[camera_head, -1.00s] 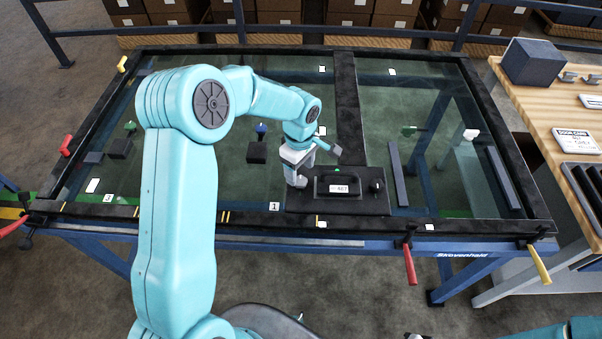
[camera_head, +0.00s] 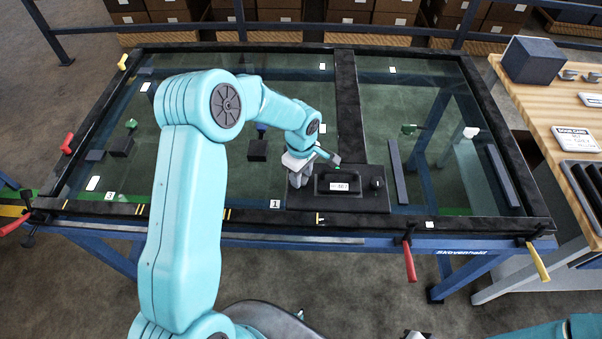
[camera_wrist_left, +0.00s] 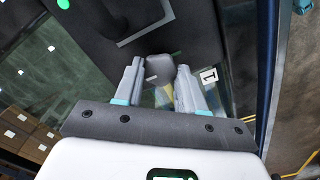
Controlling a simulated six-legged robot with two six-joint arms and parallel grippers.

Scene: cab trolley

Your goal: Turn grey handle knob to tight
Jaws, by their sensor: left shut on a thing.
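The grey knob (camera_wrist_left: 160,68) sits on a black plate and shows between the two fingers of my left gripper (camera_wrist_left: 158,85) in the left wrist view. My left gripper is shut on this knob. In the head view my left gripper (camera_head: 297,172) is at the left end of the black plate (camera_head: 350,203), and it hides the knob there. A black handle with a white label (camera_head: 338,186) stands on the plate, just right of the gripper. My right gripper is not clearly shown; only part of that arm appears at the lower right.
The plate lies on a large glass pane (camera_head: 210,165) in a black frame. Red (camera_head: 410,262) and yellow (camera_head: 540,262) clamp handles hang at the front edge. A wooden bench (camera_head: 535,110) stands at the right. Cartons are at the back.

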